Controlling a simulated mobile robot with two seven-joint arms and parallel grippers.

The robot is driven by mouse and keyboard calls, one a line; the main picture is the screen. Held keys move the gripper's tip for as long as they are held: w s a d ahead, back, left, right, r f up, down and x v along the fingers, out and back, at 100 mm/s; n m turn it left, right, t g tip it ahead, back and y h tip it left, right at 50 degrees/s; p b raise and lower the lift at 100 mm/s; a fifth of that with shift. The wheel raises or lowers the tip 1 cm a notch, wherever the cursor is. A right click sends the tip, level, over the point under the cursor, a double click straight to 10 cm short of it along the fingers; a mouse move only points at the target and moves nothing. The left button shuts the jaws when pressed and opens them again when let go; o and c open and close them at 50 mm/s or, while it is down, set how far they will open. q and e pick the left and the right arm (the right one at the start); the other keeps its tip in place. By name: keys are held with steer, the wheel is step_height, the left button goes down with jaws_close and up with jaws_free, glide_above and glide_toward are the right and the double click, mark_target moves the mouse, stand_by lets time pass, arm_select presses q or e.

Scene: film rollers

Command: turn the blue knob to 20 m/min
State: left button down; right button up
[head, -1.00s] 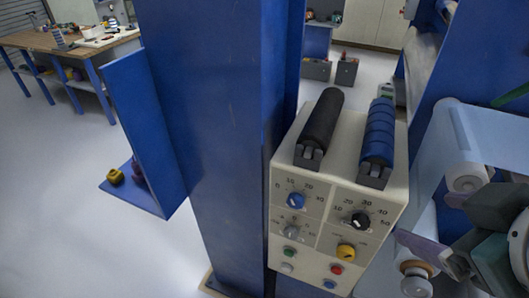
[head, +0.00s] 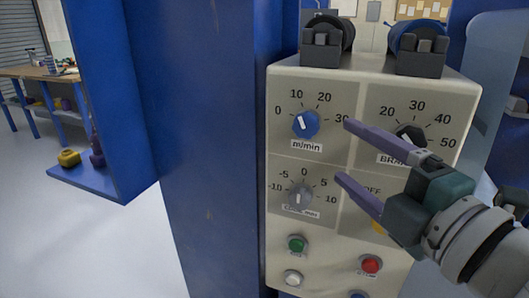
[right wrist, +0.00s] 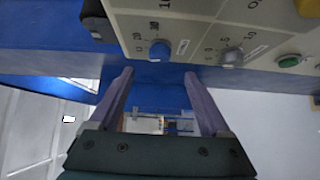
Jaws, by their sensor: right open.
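The blue knob (head: 306,124) sits at the upper left of the cream control panel (head: 275,220), over an "m/min" label. Its scale reads 0, 10, 20, 30. Its white mark points up and slightly left, near the 10. My right gripper (head: 343,150) is open and empty, to the right of the blue knob and lower, in front of the panel. In the right wrist view the blue knob (right wrist: 159,50) lies ahead of the gap between the open fingers (right wrist: 159,73), apart from both. My left gripper is not in view.
A grey knob (head: 300,197) sits below the blue one. A black knob (head: 408,135) is partly behind my right gripper. Green (head: 297,244) and red (head: 371,264) buttons are lower. A blue column (head: 205,150) stands close at the panel's left. Rollers (head: 417,45) lie on top.

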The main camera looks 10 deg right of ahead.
mark_target(311, 129)
steer(key=w, duration=0.3)
steer(key=w+a, duration=0.1)
steer(key=w, duration=0.2)
steer(key=w+a, duration=0.1)
steer(key=w, duration=0.2)
steer(key=shift+w, duration=0.4)
jaws_close()
